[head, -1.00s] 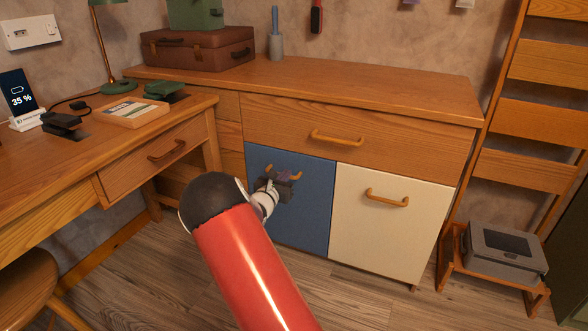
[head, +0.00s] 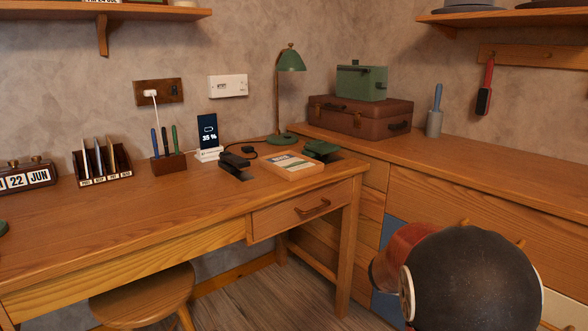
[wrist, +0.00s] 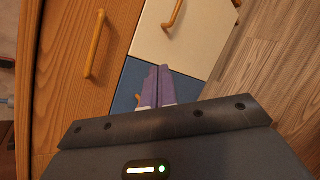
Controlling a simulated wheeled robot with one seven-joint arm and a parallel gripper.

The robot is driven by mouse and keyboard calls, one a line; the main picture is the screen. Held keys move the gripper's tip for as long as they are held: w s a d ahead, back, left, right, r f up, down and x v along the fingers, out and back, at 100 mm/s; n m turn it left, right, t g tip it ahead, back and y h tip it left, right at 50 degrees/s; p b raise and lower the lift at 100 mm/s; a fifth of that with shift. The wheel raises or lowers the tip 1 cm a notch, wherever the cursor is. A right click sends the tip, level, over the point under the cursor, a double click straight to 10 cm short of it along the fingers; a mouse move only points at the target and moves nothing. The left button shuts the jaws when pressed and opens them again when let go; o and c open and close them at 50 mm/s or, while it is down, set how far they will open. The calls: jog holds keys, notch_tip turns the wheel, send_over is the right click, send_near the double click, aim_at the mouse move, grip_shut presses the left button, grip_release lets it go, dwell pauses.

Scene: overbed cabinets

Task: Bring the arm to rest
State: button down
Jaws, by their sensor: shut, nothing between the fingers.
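My gripper (wrist: 160,72) shows in the wrist view with its two purple fingers together and nothing between them. The fingers point at the cabinet front, over the blue door (wrist: 129,84) near its border with the cream door (wrist: 195,35). Whether they touch the front I cannot tell. In the head view my arm's dark rounded joint fills the lower right, and the gripper is hidden there. Only a strip of the blue door (head: 391,232) shows beside my arm.
A wooden drawer (wrist: 75,70) with a bar handle (wrist: 95,43) is left of the doors in the wrist view. In the head view a desk (head: 150,215) with a drawer (head: 285,217) stands left of my arm, with a stool (head: 145,293) before it. Floor shows between.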

jog(key=s+a+r+m+t+y, duration=0.1)
jog(key=s+a+r+m+y, duration=0.2)
jog(key=s+a+m+y, duration=0.3)
jog(key=s+a+r+m+t+y+p, duration=0.1)
jog(key=s+a+r+m+y, duration=0.2)
jog(key=s+a, duration=1.2)
jog(key=s+m+y, duration=0.2)
jog(key=m+y, duration=0.1)
jog(key=shift+s+r+y, duration=0.15)
jog(key=shift+s+y, duration=0.1)
jog(key=shift+y, duration=0.05)
